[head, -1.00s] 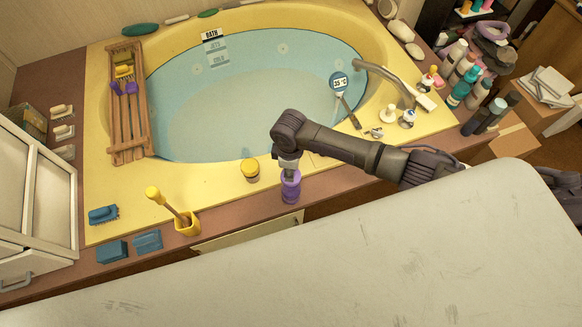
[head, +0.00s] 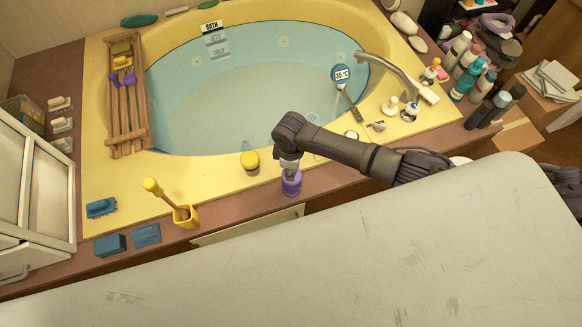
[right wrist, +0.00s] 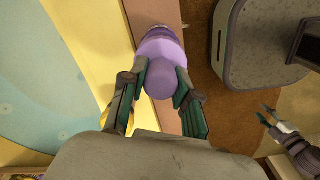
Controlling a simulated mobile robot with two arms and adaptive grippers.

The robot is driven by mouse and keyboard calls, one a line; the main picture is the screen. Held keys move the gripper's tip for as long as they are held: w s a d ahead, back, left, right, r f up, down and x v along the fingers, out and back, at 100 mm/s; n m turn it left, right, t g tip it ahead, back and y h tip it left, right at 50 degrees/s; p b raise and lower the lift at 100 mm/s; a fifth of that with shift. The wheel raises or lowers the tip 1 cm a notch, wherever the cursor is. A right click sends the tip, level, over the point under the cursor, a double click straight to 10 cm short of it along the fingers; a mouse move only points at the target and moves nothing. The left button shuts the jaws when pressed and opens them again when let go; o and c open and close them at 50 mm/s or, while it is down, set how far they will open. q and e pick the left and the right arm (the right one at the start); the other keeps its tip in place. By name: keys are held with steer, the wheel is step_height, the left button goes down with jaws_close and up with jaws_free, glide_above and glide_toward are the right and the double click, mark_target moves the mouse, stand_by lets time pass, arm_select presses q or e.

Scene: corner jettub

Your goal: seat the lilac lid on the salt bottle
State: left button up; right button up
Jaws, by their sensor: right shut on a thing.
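The salt bottle (head: 291,188) is purple and stands upright on the brown ledge in front of the tub. In the right wrist view its purple body (right wrist: 156,31) shows at the top, partly hidden. I cannot tell whether the lid is fully down. My left gripper (right wrist: 266,114) shows small at the right, its fingers apart and empty.
A yellow jar (head: 250,160) stands left of the bottle on the tub rim. A yellow holder with a brush (head: 186,215) and blue blocks (head: 110,244) are farther left. The tap (head: 392,66) is at the back right. The ledge beside the bottle is clear.

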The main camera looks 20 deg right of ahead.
steer(key=o, duration=1)
